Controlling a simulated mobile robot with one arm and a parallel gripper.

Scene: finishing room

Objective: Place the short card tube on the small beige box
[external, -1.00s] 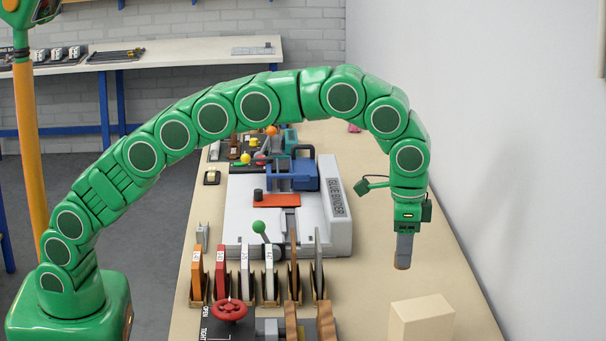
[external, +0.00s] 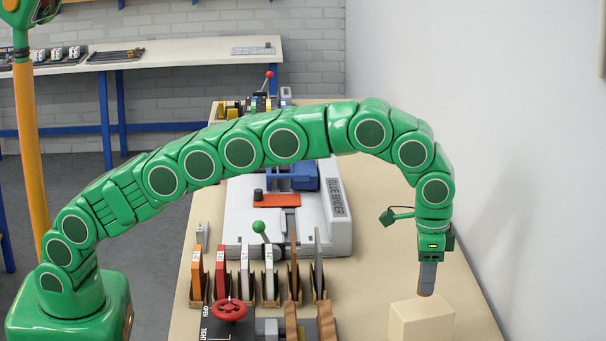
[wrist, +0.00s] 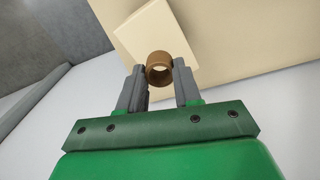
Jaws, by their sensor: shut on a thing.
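The small beige box (external: 424,322) stands near the front right of the table. It also shows in the wrist view (wrist: 140,38), beyond the fingers. The short card tube (wrist: 160,69) is a brown ring seen end-on, between my two grey fingertips. My gripper (external: 427,283) points straight down and is shut on the tube. In the external view the fingers hide most of the tube, and only its brown lower end shows, at the box's top back edge. In the wrist view the tube overlaps the box's near edge. I cannot tell whether it touches the box.
A glue binder (external: 245,220) stands further back on the table (external: 375,235). A row of upright coloured boards (external: 245,277) and a red handwheel (external: 229,310) are left of the box. A white wall (external: 500,130) runs along the right. The table between binder and wall is clear.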

